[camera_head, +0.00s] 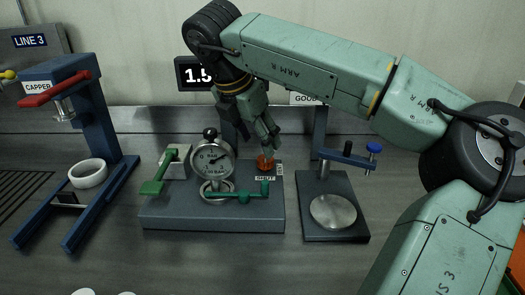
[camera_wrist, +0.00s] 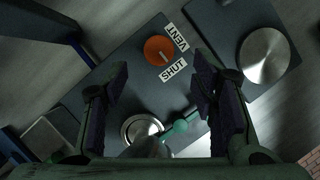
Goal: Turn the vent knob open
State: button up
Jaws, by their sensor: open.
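The vent knob is a small orange-red round knob (camera_head: 265,163) at the back right of the grey valve block (camera_head: 215,219). In the wrist view the knob (camera_wrist: 159,51) has a pale pointer line, with VENT (camera_wrist: 176,38) and SHUT (camera_wrist: 173,70) labels beside it. The line points toward the labels; its exact setting is hard to tell. My gripper (camera_head: 270,145) is just above the knob in the head view. In the wrist view the gripper (camera_wrist: 163,80) is open and empty, its fingers either side of the picture, and the knob lies ahead of the gap, untouched as far as I see.
A blue capper (camera_head: 92,115) with a red handle is on the left. A stand with a round metal plate (camera_head: 333,211) is on the right. The front bench is mostly clear.

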aim_at(265, 159)
jog(key=p+x, duration=0.1)
jog(key=x, duration=0.5)
jog(key=shift+f, duration=0.15)
jog(key=c, duration=1.1)
jog(key=shift+c, duration=0.2)
